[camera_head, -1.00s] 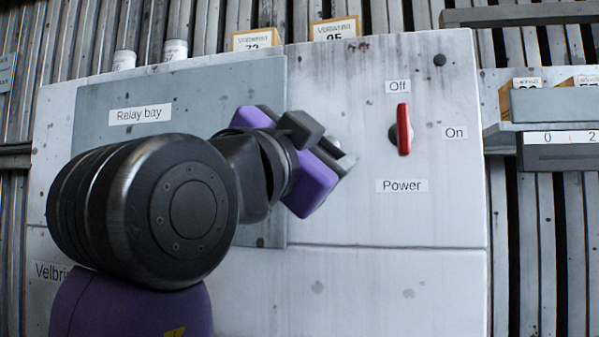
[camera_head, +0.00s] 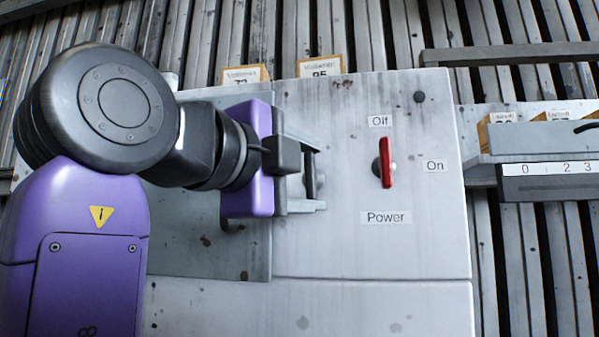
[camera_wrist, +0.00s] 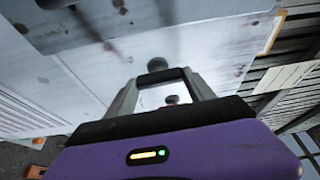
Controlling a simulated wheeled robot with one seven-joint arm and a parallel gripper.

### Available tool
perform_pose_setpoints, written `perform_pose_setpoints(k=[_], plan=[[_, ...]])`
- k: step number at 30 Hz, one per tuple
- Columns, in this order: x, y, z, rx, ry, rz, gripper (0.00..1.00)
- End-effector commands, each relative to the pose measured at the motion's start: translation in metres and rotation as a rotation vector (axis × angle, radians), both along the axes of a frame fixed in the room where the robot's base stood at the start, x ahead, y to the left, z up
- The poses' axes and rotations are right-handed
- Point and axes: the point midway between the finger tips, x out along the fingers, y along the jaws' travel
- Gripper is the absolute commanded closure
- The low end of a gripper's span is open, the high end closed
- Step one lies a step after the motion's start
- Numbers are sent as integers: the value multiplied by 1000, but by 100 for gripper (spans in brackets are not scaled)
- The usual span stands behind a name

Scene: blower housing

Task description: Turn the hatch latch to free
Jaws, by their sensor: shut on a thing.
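My gripper (camera_head: 318,178) is at the right edge of the grey hatch (camera_head: 208,241), its jaws pointing at the white housing front. In the wrist view, a dark bar, apparently the latch handle (camera_wrist: 160,77), spans the space between the fingertips. A round dark hub (camera_wrist: 158,64) shows just beyond it. The gripper body stands nearly upright in the head view. No marks for the latch's positions are visible.
A red power switch (camera_head: 386,163) stands out to the right of my gripper, its handle upright, with Off above and On to the right. A grey drawer-like unit (camera_head: 540,142) is farther right. Ribbed wall panels lie behind the housing.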

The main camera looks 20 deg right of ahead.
Motion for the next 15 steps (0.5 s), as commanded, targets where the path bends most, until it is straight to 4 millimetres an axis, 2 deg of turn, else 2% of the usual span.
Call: perform_pose_setpoints(k=[15], plan=[[0,0,-1,59,-40,1,79]])
